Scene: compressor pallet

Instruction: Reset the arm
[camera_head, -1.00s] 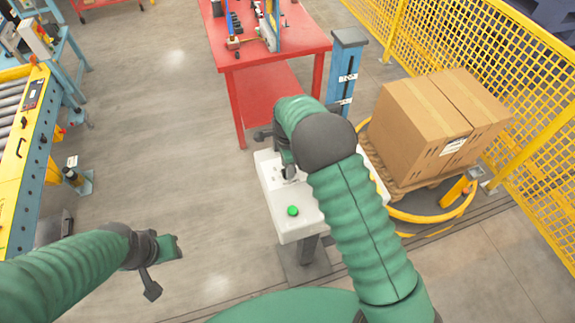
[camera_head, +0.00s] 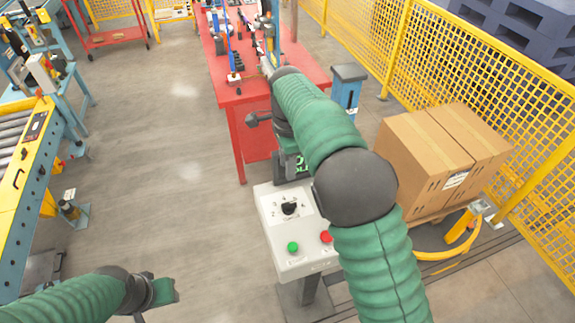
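My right arm reaches up from the bottom right, its green sleeve and dark elbow large in view. Its gripper (camera_head: 290,166) is partly hidden by the arm and sits just above and behind the white control box. Its fingers do not show clearly, and I see nothing held in it. My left gripper (camera_head: 166,290) is at the lower left over the floor, apart from everything. Its finger gap cannot be made out. The control box (camera_head: 283,228) carries a black selector knob (camera_head: 289,208), a green button (camera_head: 292,246) and a red button (camera_head: 326,237).
A red table (camera_head: 245,92) with tools stands behind the box. Cardboard boxes (camera_head: 425,150) stand at the right, by a yellow mesh fence (camera_head: 480,85). A roller conveyor (camera_head: 18,150) is at the left. The floor between the conveyor and table is clear.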

